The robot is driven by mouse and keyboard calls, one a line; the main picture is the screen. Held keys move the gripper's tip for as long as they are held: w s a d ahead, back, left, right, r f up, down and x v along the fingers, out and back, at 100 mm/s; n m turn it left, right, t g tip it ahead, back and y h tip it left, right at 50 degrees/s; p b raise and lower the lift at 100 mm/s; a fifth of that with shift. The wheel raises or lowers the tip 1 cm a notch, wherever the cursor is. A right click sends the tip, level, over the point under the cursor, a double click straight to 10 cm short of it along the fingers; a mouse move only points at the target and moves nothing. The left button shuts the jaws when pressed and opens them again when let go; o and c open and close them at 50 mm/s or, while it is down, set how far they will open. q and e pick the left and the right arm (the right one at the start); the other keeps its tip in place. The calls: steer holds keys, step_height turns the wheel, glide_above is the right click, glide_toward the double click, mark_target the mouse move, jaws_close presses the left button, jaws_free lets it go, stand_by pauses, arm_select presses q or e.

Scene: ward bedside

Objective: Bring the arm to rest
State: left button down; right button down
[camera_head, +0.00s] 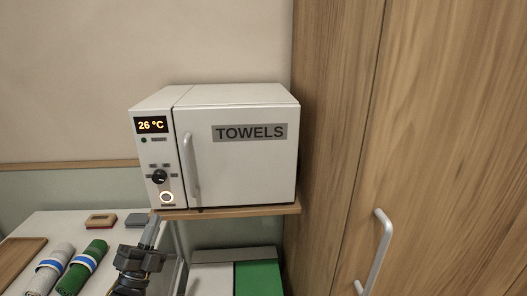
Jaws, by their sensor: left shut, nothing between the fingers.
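My left gripper (151,232) is at the lower left in the head view, below the front left corner of the towel warmer (240,165). Its fingers point up and look shut, with nothing held. The warmer is a white box marked TOWELS, with its door closed. Its display reads 26 °C, and a ring-shaped button (167,197) at the lower left is lit. The fingertips are close under the button; I cannot tell whether they touch the shelf edge. My right gripper is not in view.
The warmer stands on a wooden shelf (250,209). A white table (50,222) at left holds a grey rolled towel (50,268), a green one (82,266) and a wooden tray (18,257). A green and white bin (258,278) is below. A wooden cupboard (450,130) fills the right.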

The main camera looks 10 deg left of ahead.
arm_select(q)
steer(key=s+d+f+n+g+y, duration=0.1)
steer(key=d+f+n+g, duration=0.1)
steer(key=f+n+g, duration=0.3)
steer(key=s+d+f+n+g, duration=0.1)
steer(key=s+d+f+g, duration=0.15)
steer(key=f, duration=0.55)
steer(key=s+d+f+n+g+y, duration=0.1)
steer(key=d+f+n+g, duration=0.2)
steer(key=f+g, duration=0.25)
steer(key=s+d+f+n+g, duration=0.3)
steer(key=s+f+g, duration=0.2)
steer(key=s, duration=0.4)
steer(key=s+d+f+n+g, duration=0.2)
steer(key=s+d+f+g, duration=0.25)
steer(key=s, duration=0.55)
step_height(320, 180, down, 28)
steer(key=s+g+b, duration=0.1)
steer(key=g+b, duration=0.1)
steer(key=s+a+f+b, duration=0.1)
steer(key=s+a+f, duration=0.1)
steer(key=s+f, duration=0.6)
steer(key=s+a+f+b, duration=0.1)
steer(key=s+f, duration=0.8)
steer(key=f, duration=0.1)
steer(key=shift+a+f+g, duration=0.2)
steer(key=shift+a+g, duration=0.15)
steer(key=shift+a, duration=0.05)
